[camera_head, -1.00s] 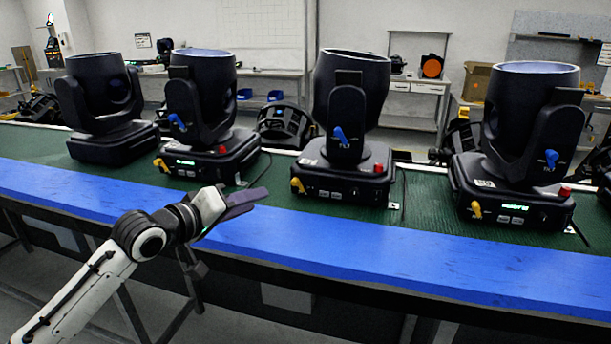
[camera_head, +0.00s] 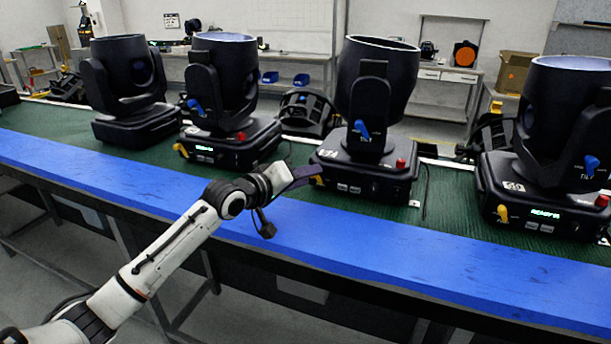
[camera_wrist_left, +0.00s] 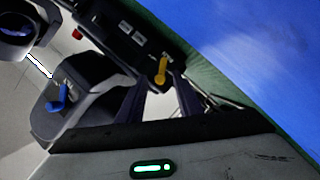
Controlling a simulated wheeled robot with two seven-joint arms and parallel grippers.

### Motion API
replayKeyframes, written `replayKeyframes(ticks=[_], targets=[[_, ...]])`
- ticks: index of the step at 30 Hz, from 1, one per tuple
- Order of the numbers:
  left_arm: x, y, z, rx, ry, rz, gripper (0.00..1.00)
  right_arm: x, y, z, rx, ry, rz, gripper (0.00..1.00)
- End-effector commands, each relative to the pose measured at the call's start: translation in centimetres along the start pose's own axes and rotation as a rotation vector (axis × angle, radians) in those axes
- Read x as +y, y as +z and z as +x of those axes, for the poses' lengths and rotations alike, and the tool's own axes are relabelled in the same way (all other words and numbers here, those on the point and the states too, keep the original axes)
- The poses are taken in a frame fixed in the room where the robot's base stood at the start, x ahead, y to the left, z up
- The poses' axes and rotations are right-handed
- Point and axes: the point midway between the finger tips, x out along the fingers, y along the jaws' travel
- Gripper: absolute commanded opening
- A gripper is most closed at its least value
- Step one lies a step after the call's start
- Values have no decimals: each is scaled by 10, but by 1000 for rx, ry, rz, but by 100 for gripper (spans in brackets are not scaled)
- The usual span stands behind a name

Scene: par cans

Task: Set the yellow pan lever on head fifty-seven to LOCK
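The moving head (camera_head: 376,85) right of centre has a white label that seems to start with 57, too small to read surely. Its yellow pan lever (camera_head: 318,181) sits low on the left of the base front, partly hidden by my left gripper (camera_head: 304,174). In the left wrist view the yellow lever (camera_wrist_left: 162,70) stands out from the dark base, just beyond and between the two fingertips of my left gripper (camera_wrist_left: 161,88). The fingers are apart and hold nothing. The lever's position markings cannot be read. My right gripper is not in view.
The same head carries a blue tilt lever (camera_head: 362,129) and a red knob (camera_head: 401,164). Other heads stand left (camera_head: 222,85) and right (camera_head: 565,130) on the green bench top (camera_head: 440,205). The blue front edge strip (camera_head: 420,254) is clear.

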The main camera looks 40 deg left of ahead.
Motion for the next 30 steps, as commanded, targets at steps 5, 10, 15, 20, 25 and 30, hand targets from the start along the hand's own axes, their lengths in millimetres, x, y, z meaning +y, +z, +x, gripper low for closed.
replayKeyframes(ticks=[5, 10, 15, 20, 25, 30], targets=[[0, 0, 2, 0, 0, 0, 32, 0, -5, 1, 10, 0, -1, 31], [0, 0, 2, -1, 0, 0, 24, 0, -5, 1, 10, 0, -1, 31], [0, 0, 2, -1, 0, 0, 0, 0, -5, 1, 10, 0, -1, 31], [0, 0, 2, -1, -2, 3, 0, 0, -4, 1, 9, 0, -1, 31], [2, 1, 2, -1, -14, 33, 0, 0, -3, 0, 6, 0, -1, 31], [6, 2, 2, -1, -44, 110, 0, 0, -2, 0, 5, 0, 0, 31]])
